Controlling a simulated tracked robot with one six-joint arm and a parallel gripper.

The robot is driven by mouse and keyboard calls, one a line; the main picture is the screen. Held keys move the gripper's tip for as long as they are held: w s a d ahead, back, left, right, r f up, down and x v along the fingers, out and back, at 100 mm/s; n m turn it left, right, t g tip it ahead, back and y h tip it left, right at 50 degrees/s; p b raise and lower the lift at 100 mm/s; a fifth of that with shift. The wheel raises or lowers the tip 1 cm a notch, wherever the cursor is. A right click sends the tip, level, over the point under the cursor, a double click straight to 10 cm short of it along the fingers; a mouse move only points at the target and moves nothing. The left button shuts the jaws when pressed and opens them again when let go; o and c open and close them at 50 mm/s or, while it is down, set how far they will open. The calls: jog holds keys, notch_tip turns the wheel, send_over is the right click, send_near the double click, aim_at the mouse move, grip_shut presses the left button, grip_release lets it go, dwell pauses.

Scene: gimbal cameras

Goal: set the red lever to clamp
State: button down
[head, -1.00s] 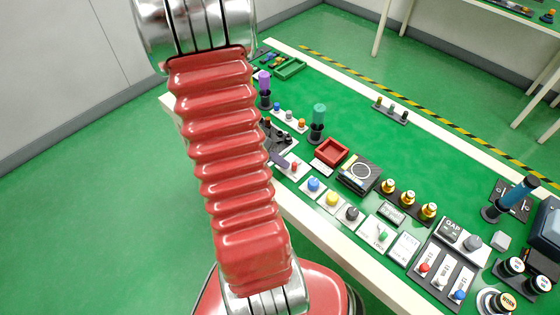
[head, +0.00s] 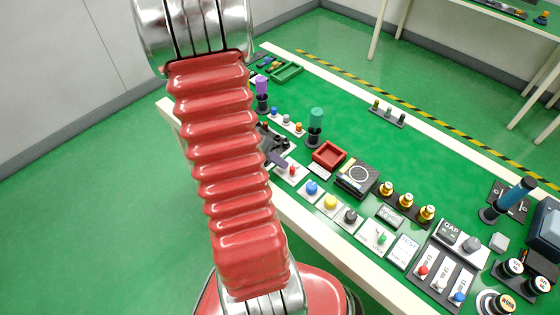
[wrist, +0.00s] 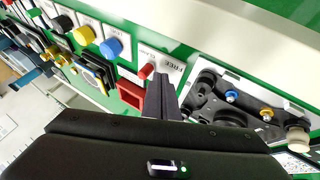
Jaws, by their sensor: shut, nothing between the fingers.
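The red lever (wrist: 146,71) shows in the wrist view as a red knob on a white plate with the word FREE on it. The plate lies along the near edge of the green bench. In the head view the red knob (head: 292,170) sits just right of my dark fingertips. My gripper (wrist: 161,88) is shut and empty, its fingers close beside the lever plate and just right of the knob in the wrist view. I cannot tell whether they touch the lever.
A black pulley-like mechanism (wrist: 225,100) lies right of my fingers in the wrist view. A red tray (wrist: 130,94) is close on the left. Blue (head: 312,188) and yellow (head: 331,202) knobs stand along the bench edge. A green-topped post (head: 315,122) rises behind.

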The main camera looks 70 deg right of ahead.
jog(key=shift+w, duration=0.45)
jog(key=w, duration=0.3)
jog(key=shift+a+r, duration=0.2)
jog(key=shift+a, duration=0.05)
jog(key=s+a+v, duration=0.1)
jog(key=v, duration=0.8)
jog(key=shift+a+r, duration=0.2)
jog(key=shift+a, duration=0.2)
jog(key=shift+n, duration=0.3)
jog(key=w+a+r+n+t+y, duration=0.1)
jog(key=w+a+r+n+t, duration=0.3)
jog(key=a+n, duration=0.45)
jog(key=w+a+r+n+t, duration=0.2)
jog(key=w+a+n+t, duration=0.1)
jog(key=w+a+n, duration=0.5)
jog(key=a+r+n+t+y, duration=0.1)
jog(key=a+r+n+t, duration=0.1)
jog(key=a+r, duration=0.3)
jog(key=a+r+n+t+y, duration=0.1)
jog(key=a+r+n+t, duration=0.2)
jog(key=a, duration=1)
notch_tip(320, 180, up, 3)
jog(key=shift+s+a, duration=0.2)
jog(key=shift+a, duration=0.1)
